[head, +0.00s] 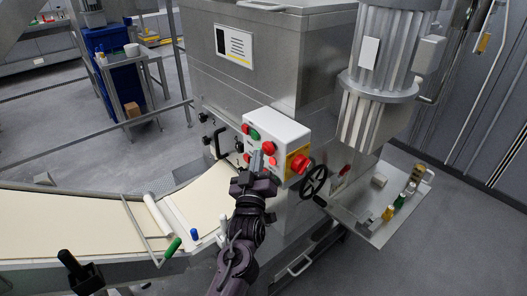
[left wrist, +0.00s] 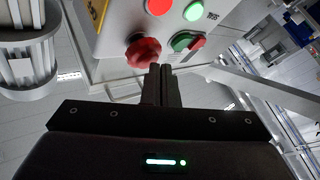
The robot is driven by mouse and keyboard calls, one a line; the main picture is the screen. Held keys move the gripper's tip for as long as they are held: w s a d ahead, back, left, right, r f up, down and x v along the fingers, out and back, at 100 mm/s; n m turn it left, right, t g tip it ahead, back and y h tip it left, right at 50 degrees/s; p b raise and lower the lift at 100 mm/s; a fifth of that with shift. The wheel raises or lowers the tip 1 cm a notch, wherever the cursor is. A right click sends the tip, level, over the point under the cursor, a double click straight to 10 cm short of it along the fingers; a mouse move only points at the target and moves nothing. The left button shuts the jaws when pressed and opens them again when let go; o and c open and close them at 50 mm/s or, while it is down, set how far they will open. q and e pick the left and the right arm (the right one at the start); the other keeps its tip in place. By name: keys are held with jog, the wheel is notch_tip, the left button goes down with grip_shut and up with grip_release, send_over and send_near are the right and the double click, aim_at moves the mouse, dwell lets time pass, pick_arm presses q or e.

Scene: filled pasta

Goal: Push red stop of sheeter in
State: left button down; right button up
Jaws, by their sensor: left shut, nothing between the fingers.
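The sheeter's white control box (head: 275,138) carries several red and green buttons on its front. A large red stop (head: 300,163) sits on a yellow plate at its right end. In the left wrist view a red mushroom-shaped button (left wrist: 143,52) stands out from the box, just beyond and slightly left of my fingertips. I cannot tell whether they touch it. My left gripper (head: 256,162) is in front of the box's lower edge, shut and empty; its closed fingers (left wrist: 161,72) also show in the left wrist view. It hides part of the box's lower front. My right gripper is not in view.
A black handwheel (head: 314,180) is right of the box, below a large motor (head: 378,75). A belt with pale dough (head: 75,222) runs in from the left. A side shelf (head: 375,215) holds small bottles. Open floor lies at far left and right.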

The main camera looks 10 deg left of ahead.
pick_arm(q)
jog(key=shift+w+d+r, duration=0.25)
jog(key=shift+w+r, duration=0.05)
jog(key=shift+r, duration=0.05)
jog(key=shift+s+a+p, duration=0.35)
jog(key=shift+s+p, duration=0.2)
jog(key=shift+s, duration=0.3)
